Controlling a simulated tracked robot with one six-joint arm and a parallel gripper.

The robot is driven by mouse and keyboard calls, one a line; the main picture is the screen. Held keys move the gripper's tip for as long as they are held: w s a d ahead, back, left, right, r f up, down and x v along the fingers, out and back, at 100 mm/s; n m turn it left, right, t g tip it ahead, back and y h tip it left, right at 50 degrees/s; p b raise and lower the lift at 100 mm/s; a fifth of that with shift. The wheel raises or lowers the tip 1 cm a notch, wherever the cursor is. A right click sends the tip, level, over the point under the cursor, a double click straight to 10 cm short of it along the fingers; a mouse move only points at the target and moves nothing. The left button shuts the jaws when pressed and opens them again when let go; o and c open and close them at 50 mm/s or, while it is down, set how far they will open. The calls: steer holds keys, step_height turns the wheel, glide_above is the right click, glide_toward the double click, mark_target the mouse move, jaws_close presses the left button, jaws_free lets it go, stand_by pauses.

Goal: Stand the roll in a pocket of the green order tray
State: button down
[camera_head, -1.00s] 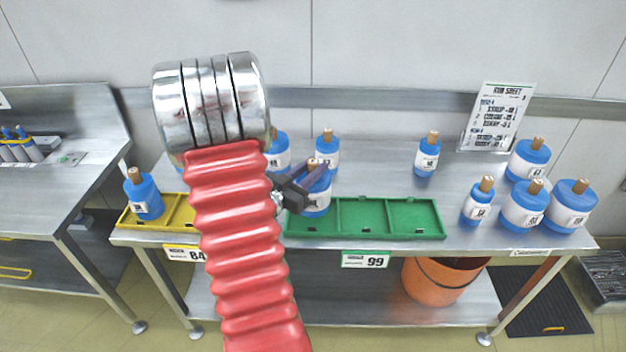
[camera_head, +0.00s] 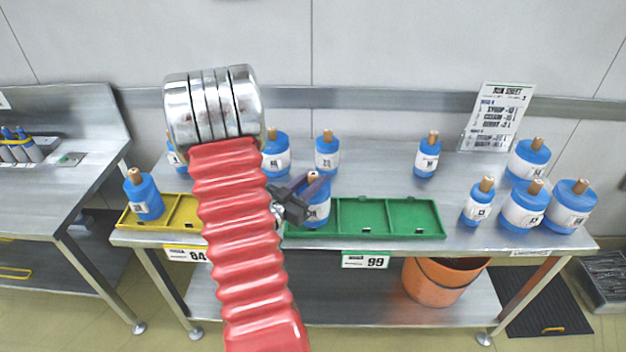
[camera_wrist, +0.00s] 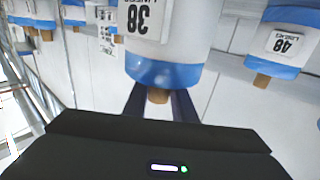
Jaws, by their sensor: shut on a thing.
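The roll (camera_head: 316,211) is blue at top and bottom with a white labelled band and a brown core. It stands upright at the left pocket of the green order tray (camera_head: 390,236); whether its base rests on the pocket floor is hidden. The middle and right pockets are empty. My gripper (camera_head: 308,186) is shut on the roll's core from above. In the wrist view, the picture is upside down; the roll (camera_wrist: 168,40) shows a label reading 38, and my fingers (camera_wrist: 160,103) close around its core.
A yellow tray (camera_head: 180,224) holds a roll (camera_head: 143,197) at left. Several rolls stand behind, including one close behind the held roll (camera_head: 327,155), and more at right (camera_head: 523,207). A run sheet (camera_head: 500,115) stands at the back. An orange bucket (camera_head: 440,283) is below.

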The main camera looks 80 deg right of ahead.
steer(key=c, duration=1.5)
jaws_free()
steer(key=shift+o, duration=0.2)
steer(key=v, duration=1.2)
